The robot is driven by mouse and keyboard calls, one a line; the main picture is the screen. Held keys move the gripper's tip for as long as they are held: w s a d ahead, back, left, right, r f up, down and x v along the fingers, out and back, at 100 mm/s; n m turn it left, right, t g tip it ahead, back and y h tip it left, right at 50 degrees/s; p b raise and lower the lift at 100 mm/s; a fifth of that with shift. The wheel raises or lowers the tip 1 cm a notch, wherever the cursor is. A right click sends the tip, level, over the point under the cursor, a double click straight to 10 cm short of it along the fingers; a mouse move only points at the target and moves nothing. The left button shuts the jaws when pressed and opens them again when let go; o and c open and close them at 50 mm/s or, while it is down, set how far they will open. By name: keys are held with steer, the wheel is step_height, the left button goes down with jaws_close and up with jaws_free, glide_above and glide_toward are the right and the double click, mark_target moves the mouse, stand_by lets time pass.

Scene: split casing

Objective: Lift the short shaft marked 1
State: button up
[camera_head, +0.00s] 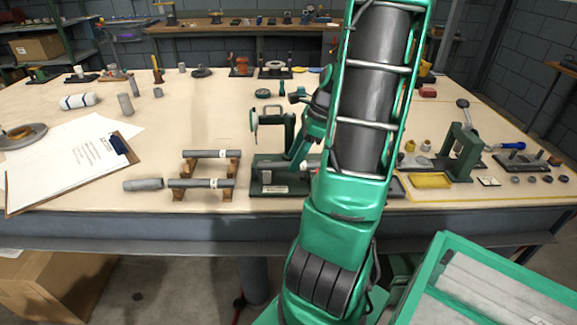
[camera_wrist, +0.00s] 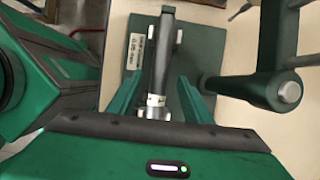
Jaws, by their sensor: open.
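A dark grey shaft (camera_wrist: 161,55) with a pale lower end and a small white mark lies along a green fixture base (camera_wrist: 202,52) in the wrist view; I cannot read its mark. My gripper (camera_wrist: 158,98) is open, with one green finger on each side of the shaft's lower part; I cannot tell whether they touch it. In the head view my gripper (camera_head: 300,155) is low over the green fixture base (camera_head: 270,163), and my arm hides most of that shaft. Two other grey shafts with white marks, a rear one (camera_head: 210,153) and a front one (camera_head: 200,183), rest on wooden blocks to the left.
A green post with a round metal end (camera_wrist: 288,92) stands close on the right in the wrist view. A loose grey cylinder (camera_head: 143,184) and a clipboard (camera_head: 70,160) lie further left. A yellow tray (camera_head: 430,180) is right of my arm.

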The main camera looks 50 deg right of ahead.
steer(key=shift+x, duration=0.85)
steer(key=shift+c, duration=0.3)
steer(key=c, duration=1)
jaws_close()
steer(key=shift+w+d+r, duration=0.1)
steer(key=shift+d+r, duration=0.05)
